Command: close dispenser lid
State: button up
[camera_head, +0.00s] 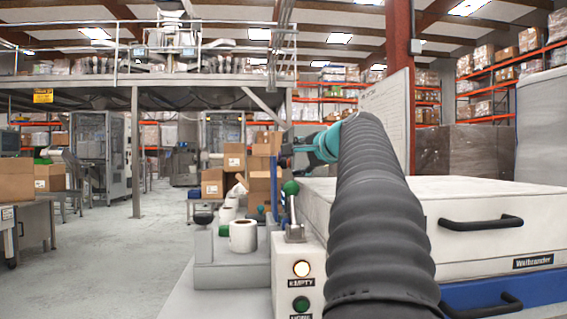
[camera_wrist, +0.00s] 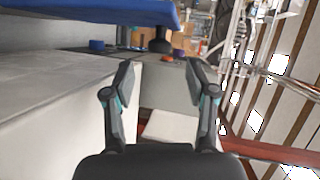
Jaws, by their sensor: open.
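A control box (camera_head: 300,275) with a lit "EMPTY" lamp and a green-knobbed lever (camera_head: 292,205) stands left of the cover. White rolls (camera_head: 243,236) sit on a grey machine beside it. Cartons (camera_head: 262,170) and a red column (camera_head: 398,80) stand behind.

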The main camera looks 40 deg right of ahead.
aim_at(285, 163)
jog(key=p+x, duration=0.1)
jog(key=x, duration=0.6)
grip_shut()
